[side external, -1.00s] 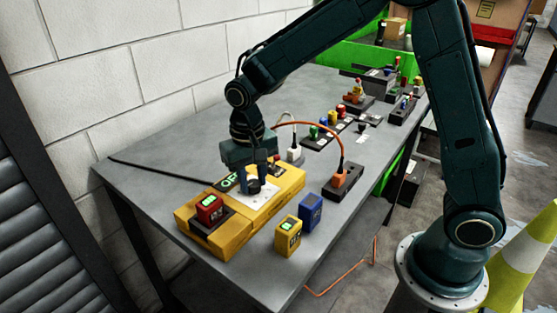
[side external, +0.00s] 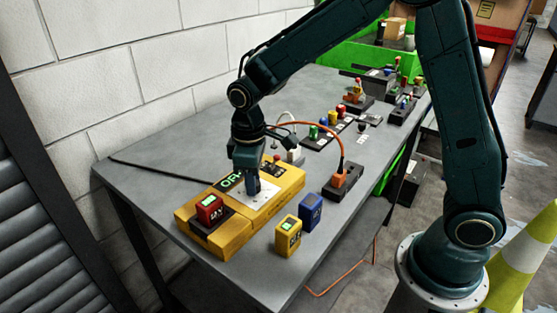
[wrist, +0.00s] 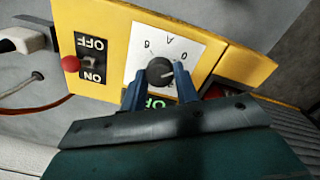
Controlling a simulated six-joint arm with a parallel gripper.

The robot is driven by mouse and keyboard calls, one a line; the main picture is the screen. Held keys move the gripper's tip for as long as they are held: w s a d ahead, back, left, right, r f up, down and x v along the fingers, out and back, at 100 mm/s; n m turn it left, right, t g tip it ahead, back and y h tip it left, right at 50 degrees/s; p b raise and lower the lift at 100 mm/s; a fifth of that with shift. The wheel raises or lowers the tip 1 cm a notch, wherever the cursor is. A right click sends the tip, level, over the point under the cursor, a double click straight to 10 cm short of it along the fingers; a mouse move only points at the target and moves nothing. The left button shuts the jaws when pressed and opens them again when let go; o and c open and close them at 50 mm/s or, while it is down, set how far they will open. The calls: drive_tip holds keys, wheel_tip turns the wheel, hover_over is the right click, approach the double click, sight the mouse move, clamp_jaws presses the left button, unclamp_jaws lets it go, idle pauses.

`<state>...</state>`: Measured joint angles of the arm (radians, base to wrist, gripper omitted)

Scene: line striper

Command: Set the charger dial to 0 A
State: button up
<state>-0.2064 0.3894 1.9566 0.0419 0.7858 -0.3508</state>
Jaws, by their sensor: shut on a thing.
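The yellow charger (side external: 286,196) lies on the grey table near its left end; its yellow body (wrist: 105,15) fills the upper middle of the wrist view. A round black dial (wrist: 160,71) sits on its white scale plate (wrist: 140,62), marked 6, A and 0. My gripper (wrist: 160,76) has its two blue fingers shut on the dial, one on each side. A pale mark on the dial points rightward, below the 0; its exact setting is hard to read. In the side view my gripper (side external: 253,189) points down and hides the dial.
A red battery (side external: 210,209) sits in the charger's left bay. A yellow battery (side external: 288,236) and a blue battery (side external: 311,211) stand in front. An ON/OFF switch (wrist: 91,61) is beside the scale. An orange cable (side external: 325,132) arches behind to a socket strip (side external: 343,183).

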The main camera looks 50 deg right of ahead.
drive_tip(key=shift+n, duration=0.6)
drive_tip(key=o, duration=1)
drive_tip(key=shift+c, duration=0.2)
drive_tip(key=shift+r, duration=0.1)
wheel_tip(320, 180, up, 14)
drive_tip(key=shift+s+a, duration=0.15)
drive_tip(key=shift+a, duration=0.05)
